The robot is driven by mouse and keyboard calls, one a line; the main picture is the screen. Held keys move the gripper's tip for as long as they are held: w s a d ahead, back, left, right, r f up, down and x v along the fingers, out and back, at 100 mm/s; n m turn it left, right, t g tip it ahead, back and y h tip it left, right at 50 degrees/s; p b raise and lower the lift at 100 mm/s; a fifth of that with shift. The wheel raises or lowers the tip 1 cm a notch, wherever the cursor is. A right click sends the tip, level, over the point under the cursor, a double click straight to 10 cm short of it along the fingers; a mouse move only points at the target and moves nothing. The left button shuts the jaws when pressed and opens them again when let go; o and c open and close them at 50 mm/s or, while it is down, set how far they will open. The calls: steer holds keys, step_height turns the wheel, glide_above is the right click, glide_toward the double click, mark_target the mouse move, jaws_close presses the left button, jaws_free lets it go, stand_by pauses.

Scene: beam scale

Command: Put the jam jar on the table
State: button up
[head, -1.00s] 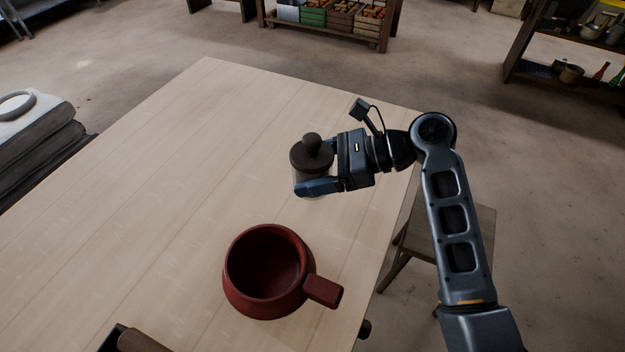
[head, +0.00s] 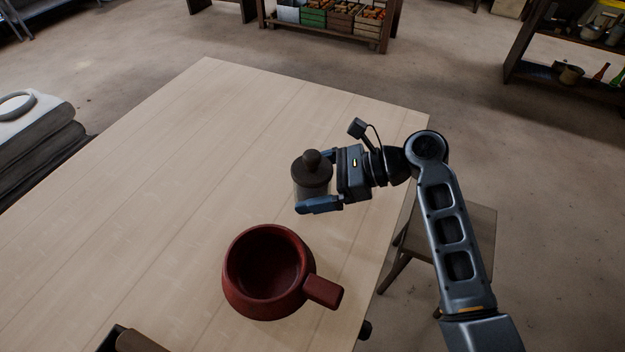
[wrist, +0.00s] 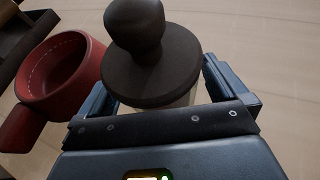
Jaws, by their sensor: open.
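The jam jar (head: 311,176) has a dark brown lid with a round knob and a pale body. It stands upright at the wooden table (head: 200,160), right of the table's middle; its base is partly hidden, but it looks to be on the tabletop. My gripper (head: 318,183) is open, with one finger on each side of the jar. In the wrist view the jar's lid (wrist: 150,65) fills the space between the fingers, and gaps show beside the jar's body.
A red pot with a stub handle (head: 265,275) stands on the table in front of the jar; it also shows in the wrist view (wrist: 60,75). A dark object (head: 135,340) is at the near edge. A stool (head: 460,235) stands right of the table. The table's far left is clear.

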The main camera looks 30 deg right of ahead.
steer(key=shift+r, duration=0.1)
steer(key=shift+s+d+r, duration=0.15)
steer(key=shift+d+r, duration=0.05)
steer(key=shift+d, duration=0.1)
steer(key=v, duration=1.1)
steer(key=shift+d+p, duration=0.15)
steer(key=shift+p, duration=0.2)
